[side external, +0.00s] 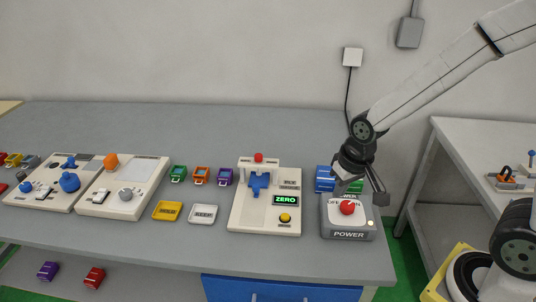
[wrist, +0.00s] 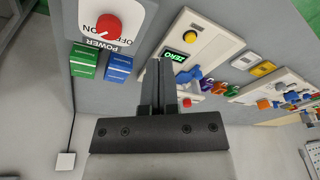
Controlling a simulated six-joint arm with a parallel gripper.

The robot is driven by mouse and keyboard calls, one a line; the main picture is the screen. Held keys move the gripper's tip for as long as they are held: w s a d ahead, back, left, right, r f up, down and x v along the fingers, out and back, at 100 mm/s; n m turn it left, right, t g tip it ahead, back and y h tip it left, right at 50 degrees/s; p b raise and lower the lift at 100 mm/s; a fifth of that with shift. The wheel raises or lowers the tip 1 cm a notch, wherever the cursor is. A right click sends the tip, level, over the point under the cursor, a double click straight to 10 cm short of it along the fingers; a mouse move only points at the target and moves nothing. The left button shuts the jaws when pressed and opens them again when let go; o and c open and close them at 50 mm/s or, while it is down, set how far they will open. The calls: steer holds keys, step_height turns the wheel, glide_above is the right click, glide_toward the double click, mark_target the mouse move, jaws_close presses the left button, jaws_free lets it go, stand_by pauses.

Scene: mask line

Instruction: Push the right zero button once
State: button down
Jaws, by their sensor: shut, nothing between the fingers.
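The ZERO station is a cream panel (side external: 240,217) with a green-lit ZERO display (side external: 286,199) and a round yellow button (side external: 285,217) in front of it. In the wrist view, the display (wrist: 176,55) and yellow button (wrist: 191,38) show just right of and beyond my fingers. The fingers hide part of the panel's edge in the wrist view.
The grey POWER box (side external: 348,235) has a red knob (side external: 347,207), with blue (side external: 325,179) and green blocks behind it. A blue fixture (side external: 259,184) with a red knob stands on the panel. A white KEEP tray (side external: 203,214) lies left. Space behind the panel is clear.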

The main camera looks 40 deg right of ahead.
mark_target(287, 216)
steer(key=w+a+m+g, duration=0.1)
steer(key=w+a+m, duration=0.3)
steer(key=w+m, duration=0.3)
steer(key=w, duration=0.4)
steer(key=shift+w+g, duration=0.3)
steer(key=shift+w, duration=0.1)
steer(key=shift+d+f, duration=0.1)
steer(key=shift+f, duration=0.1)
steer(key=shift+w+f, duration=0.2)
steer(key=shift+f, duration=3.2)
steer(key=shift+w+f, duration=0.15)
steer(key=shift+f, duration=3.25)
steer(key=shift+s+f, duration=0.15)
steer(key=shift+f, duration=0.95)
step_height(287, 216, up, 15)
steer(key=shift+f, duration=0.1)
